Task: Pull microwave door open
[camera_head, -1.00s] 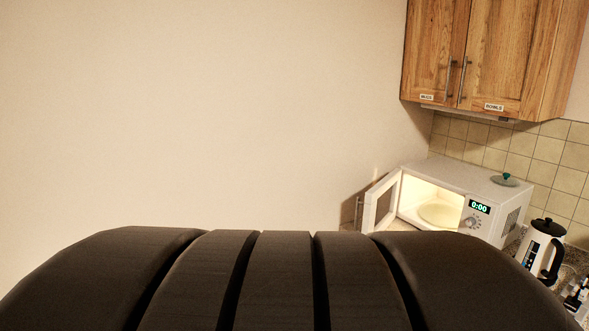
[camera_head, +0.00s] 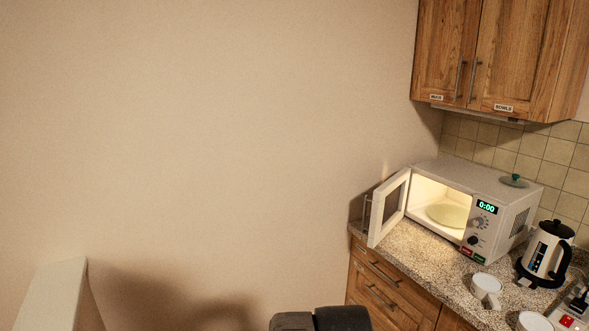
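The white microwave (camera_head: 482,199) stands on the counter at the right of the head view. Its door (camera_head: 389,207) stands open, swung out on the left side, with its handle (camera_head: 367,210) facing the wall. The lit interior shows a round turntable plate (camera_head: 447,214). The display reads 0:00. A dark part of my own arm shows at the bottom edge. My gripper's fingers are not visible, and nothing of mine touches the door in this view.
The speckled counter (camera_head: 425,254) carries a white mug (camera_head: 487,288), a second cup (camera_head: 535,322) and a kettle (camera_head: 546,253). A glass lid (camera_head: 514,181) with a green knob lies on the microwave. Wooden cabinets (camera_head: 500,55) hang above. A pale block-like thing (camera_head: 52,292) stands lower left.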

